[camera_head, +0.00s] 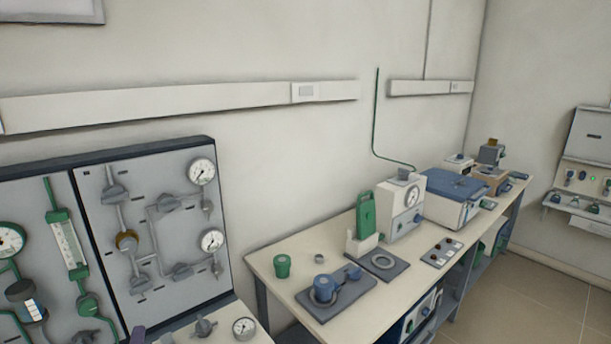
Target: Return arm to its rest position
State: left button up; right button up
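Neither of my grippers shows in the head view, and no arm can be made out clearly. A small dark purple shape at the bottom edge, left of the valve knobs, is too cut off to identify. A long cream bench (282,306) runs from the lower middle toward the back right. It carries several instruments, and none of them is held by a gripper in view.
A gauge panel (240,285) stands at the left. The bench bears a green cup (282,266), a dark plate (352,296) with a blue-topped part, a green bottle-like item (366,216), a gauge box (405,222) and a blue-lidded box (458,184). Floor (530,300) is clear at right.

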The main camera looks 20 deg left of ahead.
pick_arm(q)
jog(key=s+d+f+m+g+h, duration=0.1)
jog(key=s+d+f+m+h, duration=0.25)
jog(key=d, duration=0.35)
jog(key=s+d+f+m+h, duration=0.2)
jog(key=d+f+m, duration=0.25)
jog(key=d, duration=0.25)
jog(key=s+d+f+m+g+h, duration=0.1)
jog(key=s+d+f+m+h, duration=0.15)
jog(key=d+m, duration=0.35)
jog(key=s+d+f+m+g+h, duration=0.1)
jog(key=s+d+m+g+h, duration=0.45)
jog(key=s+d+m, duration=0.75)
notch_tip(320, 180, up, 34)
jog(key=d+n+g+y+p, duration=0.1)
jog(key=p, duration=3.3)
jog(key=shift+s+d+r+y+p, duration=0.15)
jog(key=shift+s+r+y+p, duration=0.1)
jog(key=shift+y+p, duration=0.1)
